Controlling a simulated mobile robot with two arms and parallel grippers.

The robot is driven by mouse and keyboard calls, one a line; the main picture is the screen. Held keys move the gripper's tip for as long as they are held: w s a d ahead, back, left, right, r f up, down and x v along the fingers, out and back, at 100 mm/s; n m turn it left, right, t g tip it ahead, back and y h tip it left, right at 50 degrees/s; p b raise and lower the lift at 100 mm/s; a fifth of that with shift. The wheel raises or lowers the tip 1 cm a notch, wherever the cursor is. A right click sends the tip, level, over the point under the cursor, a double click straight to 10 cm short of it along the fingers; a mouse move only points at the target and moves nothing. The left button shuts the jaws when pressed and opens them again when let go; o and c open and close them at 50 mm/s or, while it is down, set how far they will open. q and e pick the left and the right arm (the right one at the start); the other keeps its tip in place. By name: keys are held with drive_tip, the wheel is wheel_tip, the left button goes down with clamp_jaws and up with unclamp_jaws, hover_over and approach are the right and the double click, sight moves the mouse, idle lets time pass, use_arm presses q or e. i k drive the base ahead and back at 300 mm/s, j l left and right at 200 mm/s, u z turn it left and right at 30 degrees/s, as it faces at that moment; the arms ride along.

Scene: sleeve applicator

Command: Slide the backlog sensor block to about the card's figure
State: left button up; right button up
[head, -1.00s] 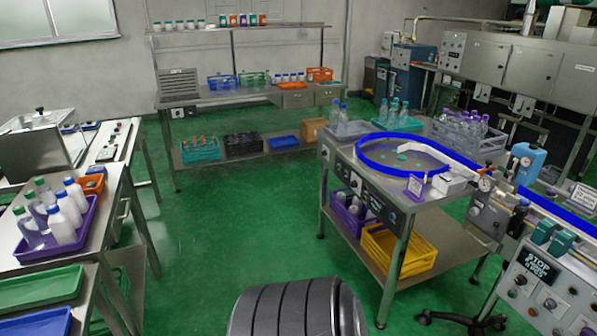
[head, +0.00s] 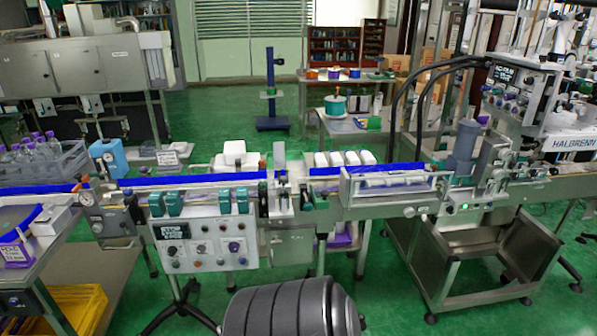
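The conveyor line (head: 340,185) with blue belt sections runs across the middle of the head view. Several dark green blocks (head: 173,203) sit along its front edge, above the control panel (head: 205,245). I cannot tell which part is the backlog sensor block. A small white card with print (head: 168,158) stands behind the belt at the left, and a purple-framed card (head: 15,252) stands on the table at the far left. Their print is too small to read. Neither of my grippers is in view.
The control panel stands on a dark tripod foot. A HALBRENN machine (head: 567,144) and a steel catch bin (head: 490,255) are at the right. A blue stand (head: 271,95) is behind the line.

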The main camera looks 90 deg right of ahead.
sight(282, 179)
drive_tip(key=z, duration=2.4)
